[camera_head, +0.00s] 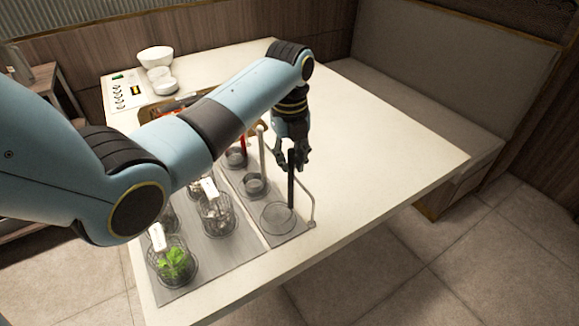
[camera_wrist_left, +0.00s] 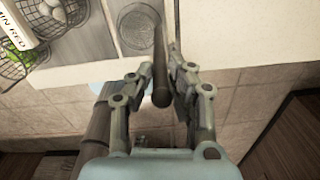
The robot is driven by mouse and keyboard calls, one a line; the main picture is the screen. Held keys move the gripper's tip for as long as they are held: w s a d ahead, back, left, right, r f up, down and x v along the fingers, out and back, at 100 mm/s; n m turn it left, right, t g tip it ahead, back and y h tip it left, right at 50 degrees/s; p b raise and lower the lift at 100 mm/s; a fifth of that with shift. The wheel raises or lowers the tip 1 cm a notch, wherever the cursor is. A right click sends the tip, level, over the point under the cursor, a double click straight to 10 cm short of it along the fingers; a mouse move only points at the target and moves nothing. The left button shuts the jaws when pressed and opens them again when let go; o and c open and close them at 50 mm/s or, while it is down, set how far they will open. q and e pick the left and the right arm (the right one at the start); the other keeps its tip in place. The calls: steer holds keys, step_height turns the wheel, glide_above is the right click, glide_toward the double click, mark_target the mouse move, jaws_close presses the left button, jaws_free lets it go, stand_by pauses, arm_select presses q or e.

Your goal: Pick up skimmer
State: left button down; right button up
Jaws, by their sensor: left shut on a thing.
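The skimmer has a long dark upright handle (camera_head: 291,186). A round mesh piece (camera_head: 277,216) sits at its foot on the grey tray; I cannot tell whether it is the skimmer's head or a separate well. My left gripper (camera_head: 291,160) reaches down from above and is shut on the upper part of the handle. In the left wrist view the handle (camera_wrist_left: 160,88) runs between the two fingers of the left gripper (camera_wrist_left: 160,66), with the round mesh (camera_wrist_left: 138,26) beyond it. My right gripper is in neither view.
A thin metal rod (camera_head: 310,205) stands at the tray's right edge. A smaller round well (camera_head: 254,187) holds a pale-handled utensil (camera_head: 261,152). Wire baskets, one with green leaves (camera_head: 174,264), stand to the left. White bowls (camera_head: 155,57) are at the back. The right tabletop (camera_head: 390,150) is clear.

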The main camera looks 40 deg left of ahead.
arm_select(q)
step_height(320, 180, up, 2)
steer(key=shift+w+r, duration=0.1)
steer(key=s+d+r+p, duration=0.1)
steer(key=s+d+r, duration=0.5)
steer(key=s, duration=0.4)
steer(key=shift+r, duration=0.35)
